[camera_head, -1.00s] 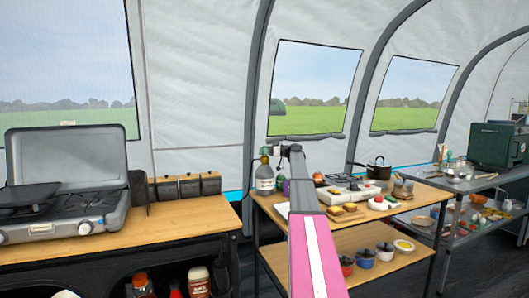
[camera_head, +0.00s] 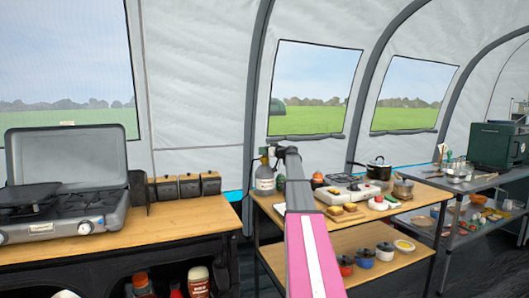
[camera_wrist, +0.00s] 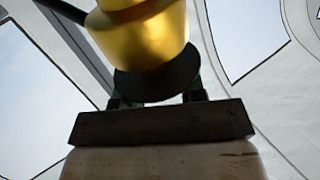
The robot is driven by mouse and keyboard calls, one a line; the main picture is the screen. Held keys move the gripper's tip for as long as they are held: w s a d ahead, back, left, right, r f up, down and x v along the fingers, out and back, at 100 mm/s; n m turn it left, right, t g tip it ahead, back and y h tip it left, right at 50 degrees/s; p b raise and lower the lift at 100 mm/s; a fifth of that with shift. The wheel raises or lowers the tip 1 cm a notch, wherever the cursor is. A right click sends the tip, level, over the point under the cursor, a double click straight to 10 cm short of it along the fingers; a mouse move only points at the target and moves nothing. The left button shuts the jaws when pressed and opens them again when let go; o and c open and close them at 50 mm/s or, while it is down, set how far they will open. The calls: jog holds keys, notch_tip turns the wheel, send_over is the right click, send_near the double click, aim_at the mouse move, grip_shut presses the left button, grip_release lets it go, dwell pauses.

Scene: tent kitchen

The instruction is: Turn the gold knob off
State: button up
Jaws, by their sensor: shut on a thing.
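The gold knob (camera_wrist: 145,35) fills the upper middle of the wrist view, blurred, with a dark round disc (camera_wrist: 157,78) at its lower end. My gripper (camera_wrist: 155,93) is close against it, with parts of its fingers showing on both sides of the disc. It is shut on the gold knob, though the contact itself is mostly hidden. In the head view, my gripper (camera_head: 270,152) is at the top of a grey gas bottle (camera_head: 265,181) on the middle wooden table. The knob cannot be made out there.
A pot (camera_head: 379,168), a small white stove (camera_head: 353,190) and food stand right of the bottle on the middle table (camera_head: 270,212). A camping stove (camera_head: 65,200) is on the left table. A metal shelf with a green oven (camera_head: 497,145) stands at the right.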

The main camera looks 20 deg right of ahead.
jog(key=m+t+h, duration=0.1)
jog(key=m+h, duration=0.1)
jog(key=h, duration=0.1)
jog(key=m+t+h, duration=0.1)
jog(key=m+h, duration=0.1)
jog(key=h, duration=0.1)
jog(key=shift+s+a+m+t+h, duration=0.1)
jog(key=shift+s+m+t+h, duration=0.05)
jog(key=shift+m+t+h, duration=0.2)
jog(key=shift+m+h, duration=0.95)
jog(key=shift+h, duration=0.6)
jog(key=shift+m+h, duration=1)
jog(key=shift+h, duration=0.6)
jog(key=o, duration=0.9)
jog(key=s, duration=0.3)
jog(key=s+a, duration=0.1)
jog(key=s, duration=0.6)
jog(key=shift+s+a, duration=0.25)
jog(key=shift+a, duration=0.05)
